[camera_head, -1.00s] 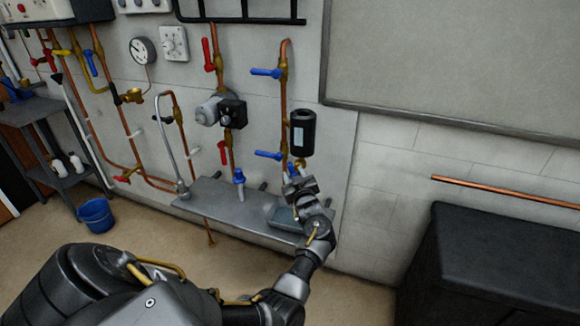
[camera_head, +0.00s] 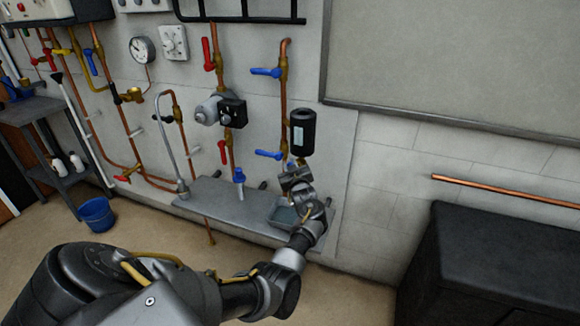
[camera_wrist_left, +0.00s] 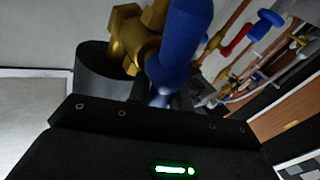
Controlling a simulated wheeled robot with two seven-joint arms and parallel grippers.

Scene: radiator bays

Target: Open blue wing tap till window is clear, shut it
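A black canister (camera_head: 303,131) with a pale upright window strip (camera_head: 298,138) hangs on the wall in the head view. My left gripper (camera_head: 293,174) is right below it, above a small grey tray (camera_head: 283,216), and hides most of the fittings there. In the left wrist view a blue wing tap (camera_wrist_left: 184,45) on a brass body (camera_wrist_left: 130,40) is close in front of the gripper. The tap's lower end meets the dark finger area (camera_wrist_left: 175,98). I cannot tell whether the fingers grip it. The window's contents are too small to read. My right gripper is out of view.
Other blue levers (camera_head: 267,72) (camera_head: 268,154) sit on the copper pipe just left of the canister. A grey shelf (camera_head: 222,200) runs below, with a blue-topped fitting (camera_head: 239,177). A black cabinet (camera_head: 500,265) stands at right; a blue bucket (camera_head: 96,214) is on the floor.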

